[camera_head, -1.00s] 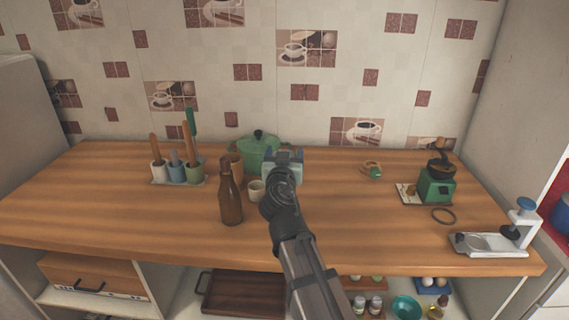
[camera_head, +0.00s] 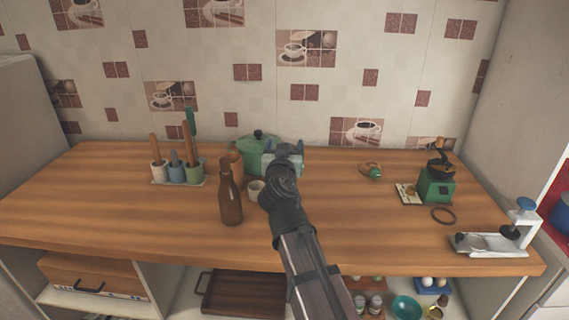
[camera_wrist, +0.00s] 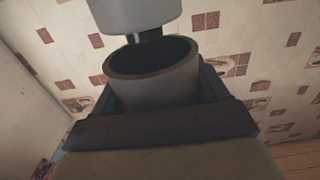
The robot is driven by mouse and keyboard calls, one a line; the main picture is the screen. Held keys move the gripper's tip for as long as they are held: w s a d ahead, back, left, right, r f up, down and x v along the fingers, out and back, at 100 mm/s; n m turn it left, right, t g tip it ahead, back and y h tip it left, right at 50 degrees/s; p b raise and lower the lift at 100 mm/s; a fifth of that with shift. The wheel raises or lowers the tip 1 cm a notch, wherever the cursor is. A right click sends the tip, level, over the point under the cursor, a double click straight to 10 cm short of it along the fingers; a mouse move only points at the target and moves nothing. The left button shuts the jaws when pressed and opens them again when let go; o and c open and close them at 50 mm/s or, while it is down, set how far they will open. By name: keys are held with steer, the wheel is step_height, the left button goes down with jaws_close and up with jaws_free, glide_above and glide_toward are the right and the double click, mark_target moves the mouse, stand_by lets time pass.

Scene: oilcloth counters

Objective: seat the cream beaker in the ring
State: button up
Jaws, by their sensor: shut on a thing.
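My gripper (camera_head: 283,152) is above the back middle of the counter, near the green pot, and is shut on an open-topped round beaker. In the wrist view the held beaker (camera_wrist: 155,88) shows its rim and dark inside between the jaws. It looks grey-beige in the shade, so I cannot be sure of its cream colour. My arm and gripper hide it in the head view. A small cream cup (camera_head: 256,190) stands on the counter just left of my arm, partly covered by it. A dark ring (camera_head: 453,220) lies flat on the counter at the right, empty.
A brown bottle (camera_head: 231,200) stands left of my arm, with a green pot (camera_head: 249,148) behind. A utensil holder (camera_head: 178,181) is further left. A green grinder (camera_head: 436,186) and a white press (camera_head: 490,243) flank the ring. The counter between my arm and the ring is mostly clear.

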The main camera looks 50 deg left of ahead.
steer(key=shift+f, duration=2.4)
steer(key=shift+f, duration=0.1)
steer(key=o, duration=1)
